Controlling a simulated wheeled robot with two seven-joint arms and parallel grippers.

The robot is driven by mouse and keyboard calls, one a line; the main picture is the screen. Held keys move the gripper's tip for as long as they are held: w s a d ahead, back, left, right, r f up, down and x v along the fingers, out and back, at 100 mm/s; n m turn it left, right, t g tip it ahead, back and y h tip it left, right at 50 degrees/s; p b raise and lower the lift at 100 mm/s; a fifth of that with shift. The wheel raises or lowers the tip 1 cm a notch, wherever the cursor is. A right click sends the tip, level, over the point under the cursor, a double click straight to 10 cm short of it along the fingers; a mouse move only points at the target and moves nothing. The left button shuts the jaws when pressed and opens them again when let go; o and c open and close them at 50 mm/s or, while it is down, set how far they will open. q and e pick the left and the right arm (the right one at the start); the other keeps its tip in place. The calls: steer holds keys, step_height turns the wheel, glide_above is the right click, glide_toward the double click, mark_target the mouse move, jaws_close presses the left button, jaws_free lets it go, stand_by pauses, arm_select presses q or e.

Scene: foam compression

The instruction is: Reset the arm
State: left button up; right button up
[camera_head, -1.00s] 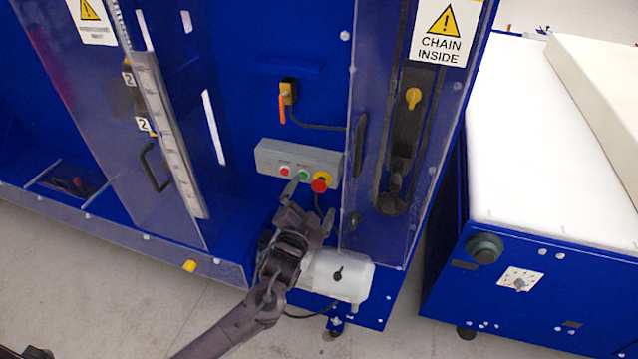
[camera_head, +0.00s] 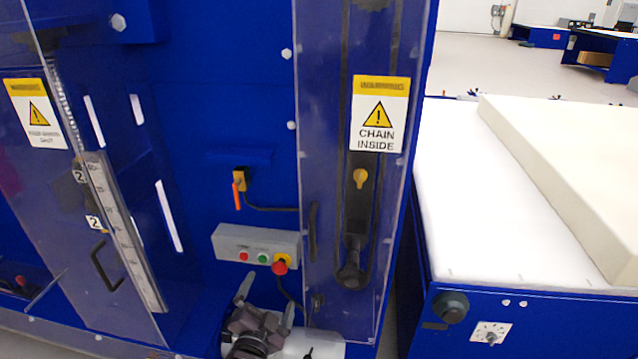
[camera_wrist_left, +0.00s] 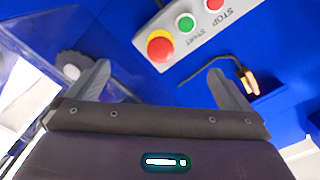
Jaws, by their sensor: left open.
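My left gripper (camera_head: 266,297) is at the bottom of the head view, just below the grey control box (camera_head: 228,240). Its two fingers are spread and nothing is between them. In the left wrist view the open fingers (camera_wrist_left: 157,85) point towards the blue panel, and the control box (camera_wrist_left: 188,52) lies beyond them, apart from them. The box carries a red button (camera_head: 243,256), a green button (camera_head: 263,258) and a red emergency stop knob on a yellow base (camera_head: 281,264). Most of my left arm is below the picture edge. My right gripper is not in view.
A clear guard with a "chain inside" sign (camera_head: 379,115) stands right of the box. Another clear guard with a ruler (camera_head: 128,235) is at left. A white-topped table (camera_head: 470,220) carries a cream foam slab (camera_head: 575,160) at right.

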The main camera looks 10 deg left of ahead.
arm_select(q)
steer(key=s+a+n+g, duration=0.2)
steer(key=s+n+g, duration=0.5)
steer(key=s+g, duration=1.2)
steer(key=s+f+t+b, duration=0.1)
steer(key=s+f, duration=0.2)
steer(key=f, duration=0.9)
steer(key=s+f+t+b, duration=0.1)
steer(key=s+f+b, duration=0.1)
steer(key=f, duration=0.9)
steer(key=s+f+t+b, duration=0.1)
steer(key=s+f, duration=0.2)
steer(key=f, duration=0.9)
steer(key=s+a+f+g+b, duration=0.1)
steer(key=s+a+f+b, duration=0.2)
steer(key=s+f, duration=1.6)
step_height(320, 180, down, 2)
steer(key=shift+a+f+y, duration=0.15)
steer(key=shift+a+y, duration=0.05)
steer(key=shift+y, duration=0.1)
